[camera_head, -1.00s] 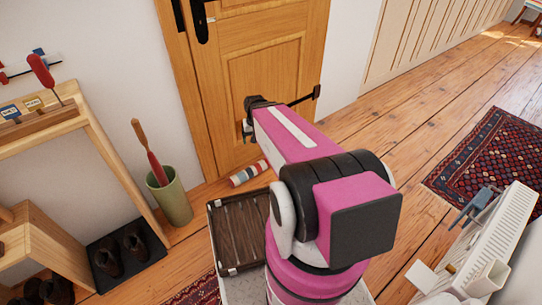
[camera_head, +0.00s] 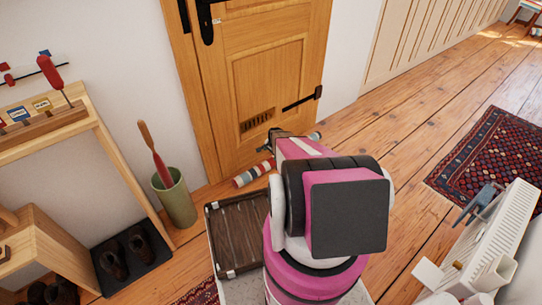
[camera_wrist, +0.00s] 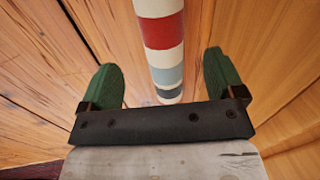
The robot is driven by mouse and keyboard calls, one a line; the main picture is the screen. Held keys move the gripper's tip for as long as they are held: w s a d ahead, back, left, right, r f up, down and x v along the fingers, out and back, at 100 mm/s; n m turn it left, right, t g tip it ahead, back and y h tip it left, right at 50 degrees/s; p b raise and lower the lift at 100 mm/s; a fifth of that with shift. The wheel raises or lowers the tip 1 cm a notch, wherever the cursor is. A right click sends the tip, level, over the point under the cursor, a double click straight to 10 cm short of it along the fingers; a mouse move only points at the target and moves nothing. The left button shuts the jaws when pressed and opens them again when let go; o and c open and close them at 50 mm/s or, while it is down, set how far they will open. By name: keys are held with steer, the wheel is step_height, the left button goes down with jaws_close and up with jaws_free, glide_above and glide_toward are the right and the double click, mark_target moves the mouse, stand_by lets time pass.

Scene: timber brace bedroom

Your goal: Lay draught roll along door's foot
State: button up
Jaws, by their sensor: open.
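The striped draught roll (camera_head: 252,174) lies on the floor in front of the wooden door (camera_head: 268,80), close to its foot. Its red, white and grey end shows left of my arm, and a short grey end shows to the right; the arm hides its middle. I cannot tell whether it touches the door. In the wrist view the roll (camera_wrist: 162,45) runs lengthwise between the two green fingers of my gripper (camera_wrist: 164,82), with a gap on each side. My gripper is open and low over the roll; the head view mostly hides it behind my arm.
A green bin (camera_head: 175,200) with a red-handled item stands left of the door. A shoe tray (camera_head: 133,262) and wooden shelf (camera_head: 45,250) are further left. A white radiator (camera_head: 500,235) and patterned rug (camera_head: 495,155) are at the right. Floorboards between are clear.

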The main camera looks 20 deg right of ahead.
mark_target(270, 163)
steer(key=f, duration=0.1)
steer(key=w+d+f, duration=0.1)
steer(key=shift+f+m, duration=0.3)
steer(key=shift+s, duration=0.1)
steer(key=shift+f, duration=0.1)
steer(key=f, duration=0.3)
steer(key=w+f, duration=0.1)
steer(key=f, duration=0.3)
steer(key=w+f, duration=0.1)
steer(key=f, duration=0.2)
steer(key=shift+a+f, duration=0.2)
steer(key=shift+a, duration=0.15)
